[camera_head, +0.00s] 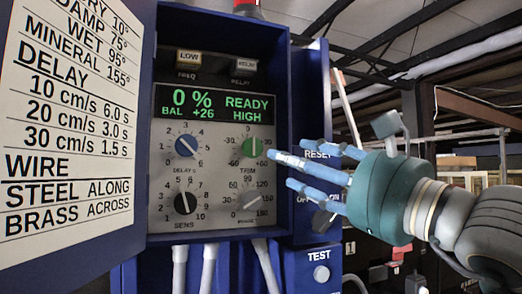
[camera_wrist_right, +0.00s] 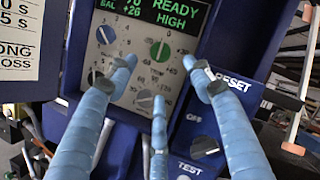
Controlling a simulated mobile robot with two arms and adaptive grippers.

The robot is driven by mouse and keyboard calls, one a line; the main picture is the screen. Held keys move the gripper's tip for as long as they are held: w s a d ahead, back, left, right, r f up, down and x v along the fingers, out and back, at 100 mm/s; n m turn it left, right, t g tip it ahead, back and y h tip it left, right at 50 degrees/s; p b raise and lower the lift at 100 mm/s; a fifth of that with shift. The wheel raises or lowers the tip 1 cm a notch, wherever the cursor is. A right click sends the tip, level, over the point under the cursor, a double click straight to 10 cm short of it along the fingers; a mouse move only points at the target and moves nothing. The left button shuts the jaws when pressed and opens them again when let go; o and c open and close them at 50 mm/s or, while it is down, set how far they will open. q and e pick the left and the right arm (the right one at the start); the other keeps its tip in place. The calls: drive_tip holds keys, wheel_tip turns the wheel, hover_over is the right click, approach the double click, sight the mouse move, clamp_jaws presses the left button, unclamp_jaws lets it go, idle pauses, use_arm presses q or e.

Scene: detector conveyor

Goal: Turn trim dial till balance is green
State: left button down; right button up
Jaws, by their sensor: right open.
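The trim dial (camera_head: 253,147) is a green knob at the upper right of the dial panel, with its white line close to upright. In the right wrist view the trim dial (camera_wrist_right: 160,50) lies ahead, between and beyond the fingertips. The display (camera_head: 215,105) reads 0 %, BAL +26, READY HIGH, all in green letters on black. My right gripper (camera_head: 283,168) is open and empty, just right of the dial with its blue fingers pointing at the panel. Its spread fingers (camera_wrist_right: 160,80) fill the right wrist view and appear apart from the dial. My left gripper is not in view.
Beside the trim dial are a blue delay dial (camera_head: 187,146), a black sens dial (camera_head: 185,203) and a grey phase dial (camera_head: 251,201). A blue side box has RESET, an off switch and a TEST button (camera_head: 321,273). A blue door with a chart (camera_head: 68,120) stands open left.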

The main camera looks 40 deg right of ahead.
sight(255, 148)
drive_tip(key=p+x, duration=0.5)
drive_tip(key=x, duration=0.4)
drive_tip(key=shift+w+d+r, duration=0.1)
drive_tip(key=shift+w+r, duration=0.05)
drive_tip(key=shift+w, duration=0.9)
drive_tip(key=shift+c, duration=0.5)
drive_tip(key=c, duration=1)
